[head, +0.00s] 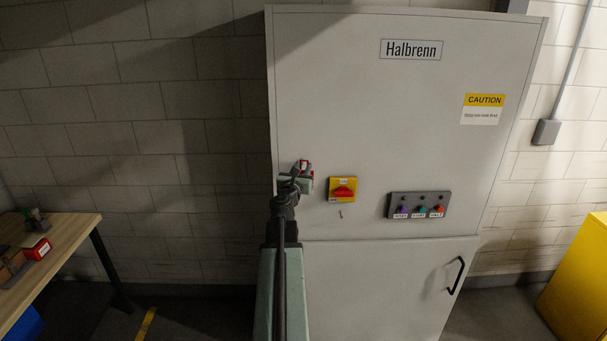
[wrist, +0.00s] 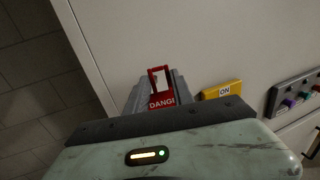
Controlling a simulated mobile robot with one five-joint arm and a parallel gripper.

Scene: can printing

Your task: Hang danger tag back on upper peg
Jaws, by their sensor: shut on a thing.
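The red danger tag (wrist: 161,101), with white lettering partly cut off, sits between the two grey fingers of my gripper (wrist: 159,95) in the wrist view. My gripper is shut on it. In the head view, my gripper (head: 297,178) is in front of the left part of the grey cabinet door, left of the rotary switch. A bit of the red tag (head: 305,166) shows beside the fingers. The upper peg cannot be made out; my gripper and the tag may hide it. A small dark peg or hook (head: 341,214) shows below the switch.
The Halbrenn cabinet (head: 350,100) has a red rotary switch on a yellow plate (head: 343,189), a button panel (head: 419,205) and a black door handle (head: 456,275). A wooden table (head: 60,245) stands at the left, a yellow cabinet (head: 580,280) at the right.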

